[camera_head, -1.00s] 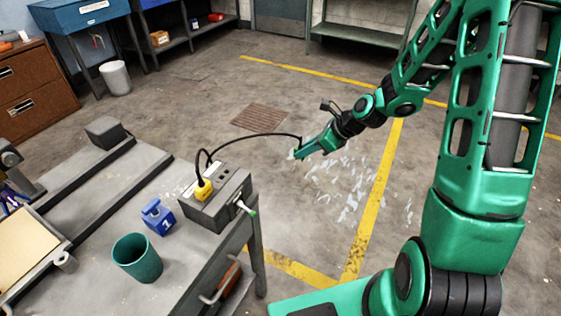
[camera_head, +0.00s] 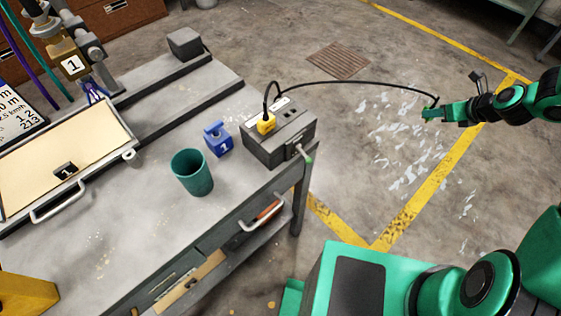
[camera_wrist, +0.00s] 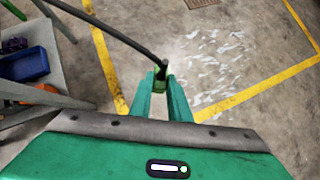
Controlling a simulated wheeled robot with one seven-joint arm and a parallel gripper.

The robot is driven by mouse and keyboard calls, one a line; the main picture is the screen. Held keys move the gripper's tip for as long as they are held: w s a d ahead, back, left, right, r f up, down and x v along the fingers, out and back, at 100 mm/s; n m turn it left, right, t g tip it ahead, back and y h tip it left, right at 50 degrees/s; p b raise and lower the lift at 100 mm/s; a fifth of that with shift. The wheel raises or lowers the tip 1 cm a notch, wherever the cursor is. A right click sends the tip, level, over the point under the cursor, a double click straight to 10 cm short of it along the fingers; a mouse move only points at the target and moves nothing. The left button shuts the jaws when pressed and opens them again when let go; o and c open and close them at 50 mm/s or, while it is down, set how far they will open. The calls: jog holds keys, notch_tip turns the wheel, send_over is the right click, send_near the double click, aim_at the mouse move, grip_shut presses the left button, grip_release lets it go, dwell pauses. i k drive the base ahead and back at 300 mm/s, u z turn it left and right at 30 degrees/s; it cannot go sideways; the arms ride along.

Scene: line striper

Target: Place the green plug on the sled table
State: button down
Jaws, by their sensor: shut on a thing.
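The green plug (camera_wrist: 160,87) shows in the wrist view between the fingertips of my gripper (camera_wrist: 161,96), which is shut on it. A black cable runs up and left from the plug. In the head view my gripper (camera_head: 431,112) is at the right, over open floor and well away from the workbench; the plug is too small there to make out clearly. What looks like the sled table, a cream board (camera_head: 60,150) in a grey frame, lies at the left of the workbench.
The workbench (camera_head: 110,240) bears a dark socket box (camera_head: 282,148) with a yellow plug (camera_head: 266,124), a blue block (camera_head: 218,142) and a green cup (camera_head: 192,173). The black cable arches from the box side to my gripper. A striper head (camera_head: 72,50) stands behind the board.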

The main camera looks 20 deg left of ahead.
aim_at(132, 230)
jog(key=z, duration=0.35)
jog(key=k, duration=2.45)
jog(key=u, duration=0.55)
jog(key=i, duration=1)
